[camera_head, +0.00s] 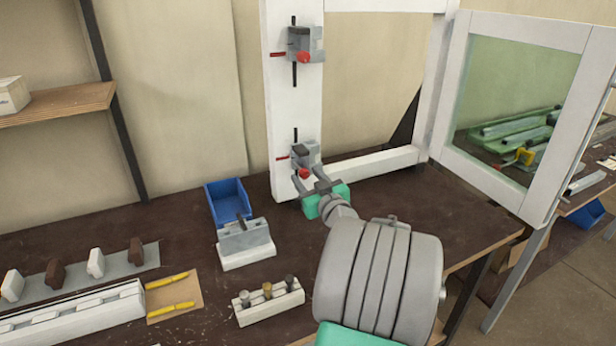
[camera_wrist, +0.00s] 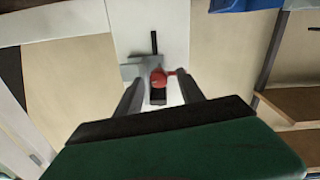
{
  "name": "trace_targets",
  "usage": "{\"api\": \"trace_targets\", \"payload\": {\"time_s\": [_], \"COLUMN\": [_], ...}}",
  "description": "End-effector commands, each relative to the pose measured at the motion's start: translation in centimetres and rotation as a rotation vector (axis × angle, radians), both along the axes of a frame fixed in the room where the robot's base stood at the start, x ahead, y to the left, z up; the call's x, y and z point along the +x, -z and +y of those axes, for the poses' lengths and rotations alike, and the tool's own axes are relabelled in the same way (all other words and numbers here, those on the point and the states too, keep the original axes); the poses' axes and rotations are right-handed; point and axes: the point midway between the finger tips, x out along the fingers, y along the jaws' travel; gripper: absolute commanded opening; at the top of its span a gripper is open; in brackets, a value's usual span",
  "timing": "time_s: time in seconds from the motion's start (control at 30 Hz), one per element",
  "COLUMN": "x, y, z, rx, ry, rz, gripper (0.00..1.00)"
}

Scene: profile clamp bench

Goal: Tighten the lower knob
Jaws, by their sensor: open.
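The lower knob (camera_head: 304,173) is red and sits on the front of the lower grey clamp block (camera_head: 306,153), which is mounted on the white upright profile (camera_head: 284,110). My gripper (camera_head: 313,180) is open right in front of the knob, with its fingers pointing at it. In the wrist view the red knob (camera_wrist: 158,78) shows between the two open fingers (camera_wrist: 158,88), with the grey clamp block (camera_wrist: 132,70) behind it. I cannot tell whether either finger touches the knob. An upper clamp block (camera_head: 305,43) with its own red knob (camera_head: 303,57) sits higher on the same upright.
A framed glass panel (camera_head: 520,95) stands to the right. On the dark bench (camera_head: 190,240) are a blue bin (camera_head: 228,203), a grey fixture on a white block (camera_head: 245,243) and a peg rack (camera_head: 268,301). A wooden shelf (camera_head: 55,103) is at left.

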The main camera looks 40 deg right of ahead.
Motion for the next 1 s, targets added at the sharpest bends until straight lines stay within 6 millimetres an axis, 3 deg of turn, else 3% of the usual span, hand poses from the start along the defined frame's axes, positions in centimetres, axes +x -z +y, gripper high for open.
{"api": "trace_targets", "payload": {"time_s": [0.17, 0.7, 1.0], "x": [-0.10, -0.16, -0.15], "y": [0.03, 0.03, 0.06], "z": [-0.08, -0.06, -0.04], "rx": [0.000, 0.001, 0.003], "ry": [0.002, 0.002, 0.002], "rz": [0.000, 0.000, 0.000], "gripper": [0.44, 0.00, 0.00]}}
